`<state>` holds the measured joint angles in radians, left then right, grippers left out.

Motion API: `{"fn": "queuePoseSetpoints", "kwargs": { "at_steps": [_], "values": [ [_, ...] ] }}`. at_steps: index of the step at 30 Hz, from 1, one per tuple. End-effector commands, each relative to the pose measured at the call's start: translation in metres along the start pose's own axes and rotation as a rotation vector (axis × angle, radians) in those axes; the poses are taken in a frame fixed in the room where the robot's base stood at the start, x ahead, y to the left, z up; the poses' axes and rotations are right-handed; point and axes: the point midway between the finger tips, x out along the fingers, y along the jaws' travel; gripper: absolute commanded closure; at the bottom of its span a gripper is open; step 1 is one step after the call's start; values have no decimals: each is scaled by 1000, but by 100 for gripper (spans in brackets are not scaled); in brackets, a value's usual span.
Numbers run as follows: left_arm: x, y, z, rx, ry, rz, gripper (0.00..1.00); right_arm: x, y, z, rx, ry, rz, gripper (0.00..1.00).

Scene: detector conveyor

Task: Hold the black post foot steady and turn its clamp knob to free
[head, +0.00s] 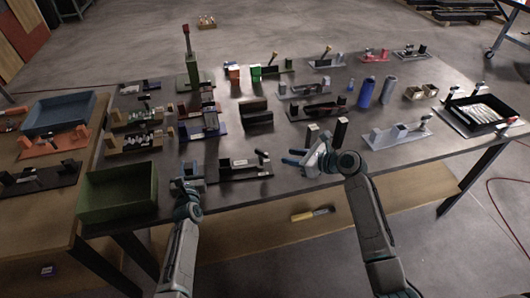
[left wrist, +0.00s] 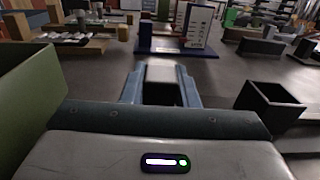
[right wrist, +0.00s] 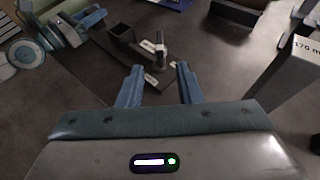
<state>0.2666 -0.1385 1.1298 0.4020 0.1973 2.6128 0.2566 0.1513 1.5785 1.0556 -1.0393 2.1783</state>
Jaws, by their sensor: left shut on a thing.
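The black post foot (head: 240,176) lies near the table's front edge. Its square open socket (left wrist: 272,105) stands just right of my left gripper, and it also shows in the right wrist view (right wrist: 122,34). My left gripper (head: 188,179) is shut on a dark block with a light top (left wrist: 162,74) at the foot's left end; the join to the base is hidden. The clamp knob (right wrist: 160,50) stands upright at the foot's other end, beside pale labels. My right gripper (head: 291,157) is open and empty, right of the knob; its fingers (right wrist: 159,84) point towards it without touching.
A green bin (head: 118,195) stands left of my left gripper. A grey post foot (head: 395,137) and upright dark blocks (head: 341,131) are close to my right arm. A dark block (head: 256,114) stands behind the black foot. Other fixtures fill the table's back.

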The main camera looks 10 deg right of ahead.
Motion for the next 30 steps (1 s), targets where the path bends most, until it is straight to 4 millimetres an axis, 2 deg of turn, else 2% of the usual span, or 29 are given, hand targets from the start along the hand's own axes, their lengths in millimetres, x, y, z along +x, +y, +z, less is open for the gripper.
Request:
{"fn": "queuePoseSetpoints", "kwargs": {
  "at_steps": [5, 12, 18, 24, 30],
  "values": [
    [0, 0, 0, 1, 0, 0, 100, 25, 1, 2, 6, -4, 1, 68],
    [0, 0, 0, 1, 0, 0, 100, 75, 0, 1, 5, -2, 2, 68],
    [0, 0, 0, 0, 0, 0, 100, 104, 0, 0, 2, 0, 1, 68],
    [0, 0, 0, 0, 0, 0, 100, 116, 0, 0, 0, 1, 0, 68],
    [0, 0, 0, 0, 0, 0, 100, 117, 0, 0, 0, 1, 0, 68]
  ]
}}
